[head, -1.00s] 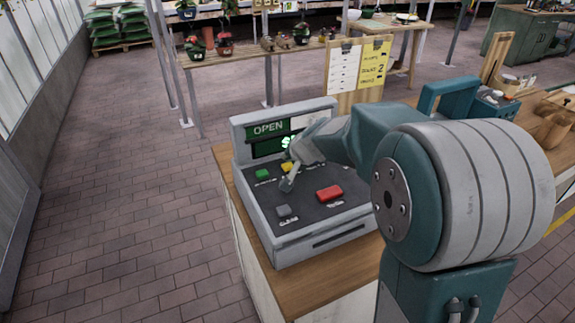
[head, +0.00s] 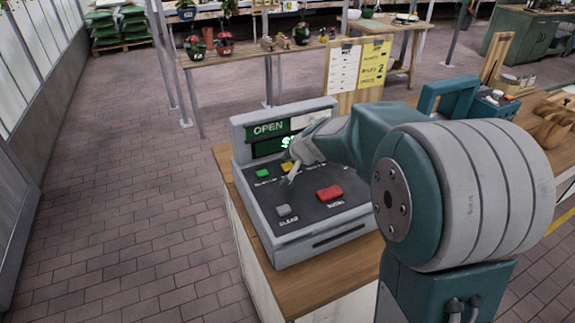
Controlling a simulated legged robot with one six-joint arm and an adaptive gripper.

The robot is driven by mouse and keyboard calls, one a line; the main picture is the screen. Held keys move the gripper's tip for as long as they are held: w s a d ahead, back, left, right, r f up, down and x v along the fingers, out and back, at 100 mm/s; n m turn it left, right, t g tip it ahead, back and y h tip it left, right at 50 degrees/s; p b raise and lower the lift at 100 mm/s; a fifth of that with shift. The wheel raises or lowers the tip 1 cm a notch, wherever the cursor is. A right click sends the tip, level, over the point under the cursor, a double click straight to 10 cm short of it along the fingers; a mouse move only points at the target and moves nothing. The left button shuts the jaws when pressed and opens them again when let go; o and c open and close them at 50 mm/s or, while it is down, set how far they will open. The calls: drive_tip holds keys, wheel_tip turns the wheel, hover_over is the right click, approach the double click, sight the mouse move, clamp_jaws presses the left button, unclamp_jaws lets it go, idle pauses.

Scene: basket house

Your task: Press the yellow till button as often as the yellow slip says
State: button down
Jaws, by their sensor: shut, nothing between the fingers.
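The grey till (head: 262,210) stands on a wooden counter, its display reading "OPEN" with a second green line partly hidden by my arm. The yellow button (head: 287,166) is at the back of its dark panel, partly covered by my gripper. My gripper (head: 289,182) is shut and empty, pointing down over the panel just in front of the yellow button. I cannot tell whether it touches anything. The yellow slip (head: 373,62) hangs on a wooden board behind the till. A "2" shows on its middle line; the other lines are too small to read surely.
A green button (head: 263,173), a grey button (head: 284,210) and a red button (head: 330,193) share the panel. A white slip (head: 343,68) hangs beside the yellow one. A teal toolbox (head: 490,105) stands on the counter at right.

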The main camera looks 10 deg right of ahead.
sight(288, 167)
drive_tip(key=shift+f, duration=0.35)
drive_tip(key=shift+s+f, duration=0.1)
drive_tip(key=shift+f, duration=0.4)
idle(0.8)
drive_tip(key=shift+r, duration=0.95)
drive_tip(key=shift+r, duration=2.5)
